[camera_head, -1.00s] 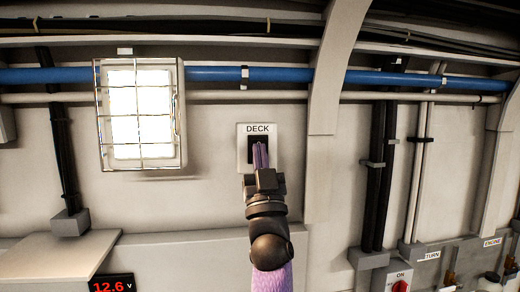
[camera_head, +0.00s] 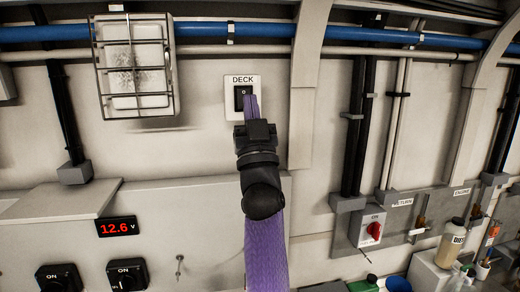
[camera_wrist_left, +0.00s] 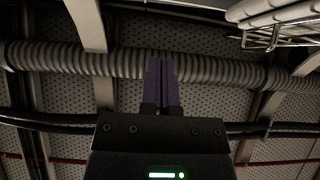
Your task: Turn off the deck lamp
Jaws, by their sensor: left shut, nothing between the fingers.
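The deck lamp (camera_head: 134,65) is a caged rectangular fixture on the wall at upper left in the head view, and its panel is unlit. A corner of a wire cage shows at the upper right of the left wrist view (camera_wrist_left: 285,25). The white plate labelled DECK (camera_head: 232,108) carries a black rocker switch (camera_head: 240,92). My left gripper (camera_head: 251,104) is shut and empty, its purple fingertips at the lower right of the switch, partly covering the plate. I cannot tell whether they touch it. The fingers also show closed together in the left wrist view (camera_wrist_left: 161,82). My right gripper is out of view.
A blue pipe (camera_head: 270,31) and conduits run along the wall above. A red 12.6 V display (camera_head: 117,227) and black rotary knobs (camera_head: 127,276) sit below left. A red switch (camera_head: 374,231), a bottle (camera_head: 451,243) and other items are at lower right.

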